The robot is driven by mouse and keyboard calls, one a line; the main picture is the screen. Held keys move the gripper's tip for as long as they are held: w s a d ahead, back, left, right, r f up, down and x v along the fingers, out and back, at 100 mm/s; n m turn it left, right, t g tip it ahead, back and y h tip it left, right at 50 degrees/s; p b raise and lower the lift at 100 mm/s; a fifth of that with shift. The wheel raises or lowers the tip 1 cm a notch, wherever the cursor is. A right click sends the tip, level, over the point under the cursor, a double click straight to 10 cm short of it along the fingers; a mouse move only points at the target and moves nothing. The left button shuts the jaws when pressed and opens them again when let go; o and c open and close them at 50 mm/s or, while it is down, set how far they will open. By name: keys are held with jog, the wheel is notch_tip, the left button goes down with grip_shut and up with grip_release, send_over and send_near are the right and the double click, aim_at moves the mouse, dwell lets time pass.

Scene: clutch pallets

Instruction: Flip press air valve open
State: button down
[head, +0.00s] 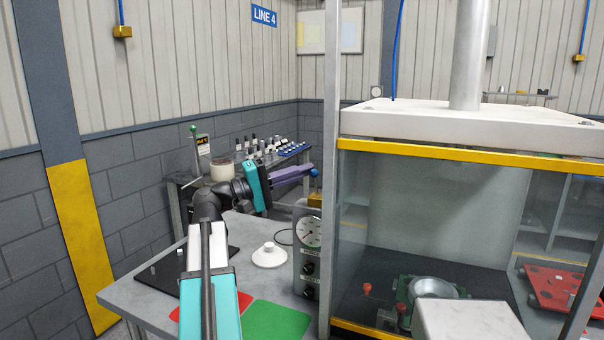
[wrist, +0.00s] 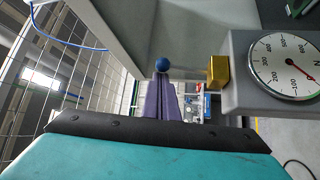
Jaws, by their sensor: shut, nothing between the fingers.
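My gripper (head: 303,172) has purple fingers, shut with nothing between them, and reaches right toward the press frame. In the wrist view the fingertips (wrist: 161,82) lie just below a blue ball knob (wrist: 162,64). A blue piece, likely this knob, also shows at the fingertips in the head view (head: 313,172). I cannot tell if they touch. A brass block (wrist: 218,72), likely the valve body, sits on the side of the gauge box (wrist: 240,80). It also shows in the head view (head: 314,200). The lever between knob and block is not clearly visible.
The gauge (head: 309,232) faces the bench beside a frame post (head: 332,150). The press enclosure (head: 430,210) stands to the right. A white round-based part (head: 268,255), a red mat (head: 190,312) and a green mat (head: 275,322) lie on the bench below my arm.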

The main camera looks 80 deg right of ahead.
jog(key=w+a+f+b, duration=0.1)
jog(key=w, duration=0.8)
jog(key=shift+w+f+b, duration=0.15)
jog(key=shift+f+b, duration=0.1)
jog(key=shift+b, duration=0.05)
jog(key=shift+a, duration=0.1)
dwell(0.5)
